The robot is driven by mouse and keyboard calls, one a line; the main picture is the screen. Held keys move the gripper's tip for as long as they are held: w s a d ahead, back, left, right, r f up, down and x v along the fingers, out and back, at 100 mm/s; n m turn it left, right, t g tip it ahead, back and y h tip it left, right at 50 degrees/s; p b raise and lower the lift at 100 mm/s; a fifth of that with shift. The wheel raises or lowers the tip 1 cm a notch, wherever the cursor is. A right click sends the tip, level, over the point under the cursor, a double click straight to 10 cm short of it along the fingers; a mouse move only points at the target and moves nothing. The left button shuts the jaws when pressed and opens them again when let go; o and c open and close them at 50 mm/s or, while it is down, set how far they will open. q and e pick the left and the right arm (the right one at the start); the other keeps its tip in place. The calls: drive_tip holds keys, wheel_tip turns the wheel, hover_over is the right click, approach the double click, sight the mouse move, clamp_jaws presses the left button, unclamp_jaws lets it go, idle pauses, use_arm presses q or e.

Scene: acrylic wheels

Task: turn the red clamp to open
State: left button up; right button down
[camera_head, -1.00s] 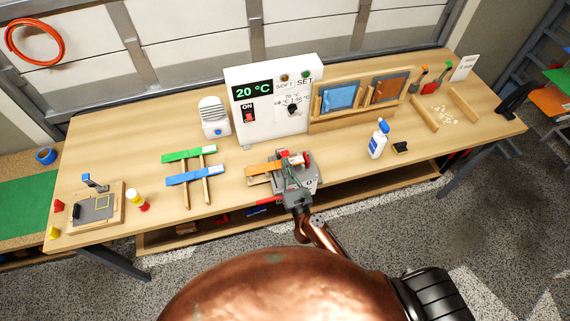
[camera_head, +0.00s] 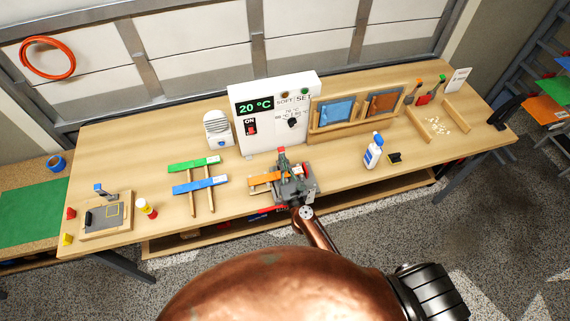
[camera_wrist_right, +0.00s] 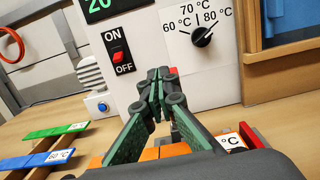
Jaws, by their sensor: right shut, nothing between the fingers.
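My right gripper (camera_head: 286,166) reaches over the grey fixture (camera_head: 308,187) at the table's front edge. In the right wrist view its two fingers (camera_wrist_right: 159,76) meet at their tips, with nothing held. A red part (camera_head: 281,150), likely of the red clamp, stands just beyond the fingertips. Only a sliver (camera_wrist_right: 173,70) shows behind them in the wrist view; contact cannot be told. Another red piece (camera_wrist_right: 250,136) lies at the right, beside a white temperature label. An orange strip (camera_head: 264,177) lies across the fixture, partly behind the fingers. My left gripper is out of view.
The white heater panel (camera_head: 272,88) with a dial and switch stands close behind the fixture. Green (camera_head: 194,164) and blue (camera_head: 200,185) strips lie on wooden rails at the left. A glue bottle (camera_head: 373,151) stands at the right.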

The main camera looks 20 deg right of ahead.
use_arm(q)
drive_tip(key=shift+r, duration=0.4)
use_arm(e)
drive_tip(key=shift+w+r, duration=0.35)
drive_tip(key=shift+w, duration=0.4)
